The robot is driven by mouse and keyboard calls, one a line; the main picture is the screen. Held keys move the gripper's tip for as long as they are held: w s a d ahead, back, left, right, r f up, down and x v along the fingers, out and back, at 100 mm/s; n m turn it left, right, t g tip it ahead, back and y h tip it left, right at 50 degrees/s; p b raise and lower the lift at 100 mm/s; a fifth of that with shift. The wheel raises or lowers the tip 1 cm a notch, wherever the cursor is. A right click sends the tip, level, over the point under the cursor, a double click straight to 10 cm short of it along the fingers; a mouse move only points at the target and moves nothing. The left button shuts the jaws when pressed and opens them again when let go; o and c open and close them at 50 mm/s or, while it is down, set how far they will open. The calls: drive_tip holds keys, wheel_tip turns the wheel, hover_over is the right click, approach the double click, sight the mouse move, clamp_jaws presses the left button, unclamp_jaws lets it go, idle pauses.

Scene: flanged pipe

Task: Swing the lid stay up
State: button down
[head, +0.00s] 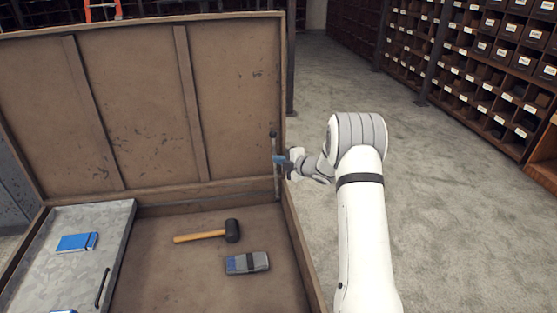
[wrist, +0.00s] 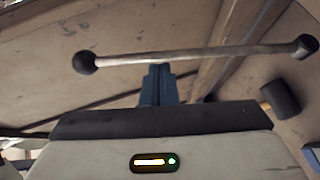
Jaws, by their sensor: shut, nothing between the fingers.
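My gripper (head: 278,160) is at the rod's middle, coming from the right. Its blue fingers (wrist: 160,72) are shut and empty, their tips right at the rod. I cannot tell whether they touch it.
A mallet (head: 205,232) and a grey-blue case (head: 247,262) lie on the chest floor. A grey tray (head: 117,240) at the left holds a blue notebook (head: 76,242). The chest's right wall (head: 304,252) is near my arm. Open floor (head: 450,220) lies right, before shelves (head: 500,75).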

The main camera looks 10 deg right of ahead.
drive_tip(key=shift+f, duration=0.1)
drive_tip(key=shift+w+d+b, duration=0.1)
drive_tip(key=shift+w+b, duration=0.75)
drive_tip(key=shift+b, duration=0.1)
